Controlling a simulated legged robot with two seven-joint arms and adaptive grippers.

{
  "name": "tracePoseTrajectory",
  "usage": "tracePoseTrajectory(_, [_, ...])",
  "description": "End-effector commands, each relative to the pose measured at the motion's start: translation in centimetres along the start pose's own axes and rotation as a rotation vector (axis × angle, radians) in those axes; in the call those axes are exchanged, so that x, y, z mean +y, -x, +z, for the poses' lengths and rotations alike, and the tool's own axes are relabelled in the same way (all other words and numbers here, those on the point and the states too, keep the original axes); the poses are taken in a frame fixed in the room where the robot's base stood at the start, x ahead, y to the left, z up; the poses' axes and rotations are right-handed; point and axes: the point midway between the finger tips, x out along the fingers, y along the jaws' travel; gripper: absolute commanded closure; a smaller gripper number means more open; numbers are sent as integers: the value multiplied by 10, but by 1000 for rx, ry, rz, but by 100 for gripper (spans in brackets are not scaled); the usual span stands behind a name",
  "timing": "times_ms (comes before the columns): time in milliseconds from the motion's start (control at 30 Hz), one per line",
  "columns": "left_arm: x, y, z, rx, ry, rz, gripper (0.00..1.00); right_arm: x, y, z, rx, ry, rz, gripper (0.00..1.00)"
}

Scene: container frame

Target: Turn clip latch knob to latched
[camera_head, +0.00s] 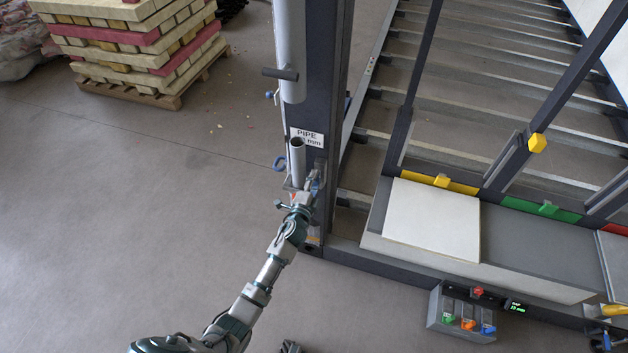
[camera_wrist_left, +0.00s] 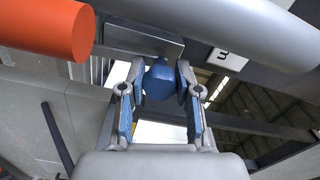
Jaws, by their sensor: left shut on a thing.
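My left gripper (camera_head: 314,186) reaches up to the dark upright post from below. In the left wrist view its two fingers (camera_wrist_left: 160,88) are shut on a blue clip latch knob (camera_wrist_left: 160,78), one on each side. The knob sits just below a grey metal bracket (camera_wrist_left: 142,42). In the head view the gripper and arm hide the held knob. A short grey pipe (camera_head: 297,160) stands upright beside the post, just above the gripper. Whether the latch is latched cannot be told.
A white label reading PIPE (camera_head: 307,137) is on the post (camera_head: 328,70). An orange cylinder (camera_wrist_left: 45,30) shows close in the left wrist view. A pallet stack (camera_head: 150,45) stands back left. A control box (camera_head: 462,312) is front right.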

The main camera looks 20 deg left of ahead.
Motion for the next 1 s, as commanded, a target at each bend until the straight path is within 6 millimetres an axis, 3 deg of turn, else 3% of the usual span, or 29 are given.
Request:
tracePoseTrajectory(700, [-4, -2, -3, 5, -78, -7, 100, 0, -3, 2, -5, 0, -1, 21])
tracePoseTrajectory(733, [-4, -2, -3, 5, -78, -7, 65, 0, -3, 2, -4, 0, -1, 21])
tracePoseTrajectory(767, [-4, -2, -3, 6, -78, -7, 58, 0, -3, 2, -4, 0, -1, 21])
tracePoseTrajectory(1000, [-2, 0, -1, 3, -77, -4, 56, -1, -1, 0, 2, 0, -1, 21])
